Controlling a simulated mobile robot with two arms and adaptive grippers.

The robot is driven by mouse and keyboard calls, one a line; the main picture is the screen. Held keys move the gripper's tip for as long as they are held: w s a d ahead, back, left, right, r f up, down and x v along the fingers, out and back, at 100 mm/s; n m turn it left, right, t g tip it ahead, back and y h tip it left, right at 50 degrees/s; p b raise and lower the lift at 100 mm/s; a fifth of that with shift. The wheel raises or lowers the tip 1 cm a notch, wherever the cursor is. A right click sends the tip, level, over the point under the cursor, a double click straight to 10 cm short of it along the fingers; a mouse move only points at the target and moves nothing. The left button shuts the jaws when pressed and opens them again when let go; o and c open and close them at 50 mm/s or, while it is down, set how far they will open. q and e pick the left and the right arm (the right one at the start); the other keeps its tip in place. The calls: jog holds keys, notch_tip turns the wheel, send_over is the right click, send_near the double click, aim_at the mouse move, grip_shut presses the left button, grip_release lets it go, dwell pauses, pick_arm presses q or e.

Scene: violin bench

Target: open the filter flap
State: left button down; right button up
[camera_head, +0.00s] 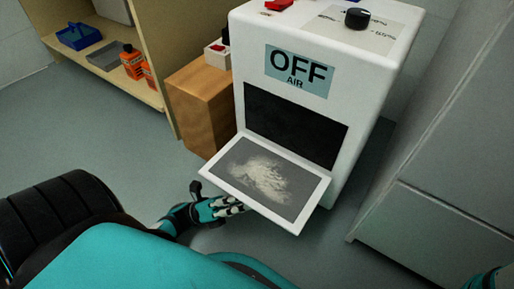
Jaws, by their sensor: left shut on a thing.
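The filter flap (265,178) is a white-framed panel with a dark grey mesh and pale dust on it. It hangs out from the front of a white air cabinet (335,60), tilted down and away from a dark opening (292,126). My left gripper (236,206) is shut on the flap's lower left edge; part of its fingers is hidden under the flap. At the lower right corner only a bit of teal arm shows; my right gripper is not in view.
The cabinet's label (298,70) reads OFF AIR, with a black knob (357,18) and red switch on top. A wooden block (203,100) stands left of it, near a shelf with orange bottles (133,62). A grey cabinet (440,170) stands at right.

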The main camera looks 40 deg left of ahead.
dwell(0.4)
pick_arm(q)
jog(key=c, duration=1.4)
grip_release()
jog(key=s+a, duration=0.2)
jog(key=a, duration=0.2)
jog(key=s+a+f, duration=0.1)
jog(key=s+a, duration=0.2)
jog(key=a, duration=0.1)
jog(key=s+a, duration=0.2)
jog(key=a, duration=0.2)
jog(key=shift+s+a+f, duration=0.2)
jog(key=shift+s+f, duration=0.2)
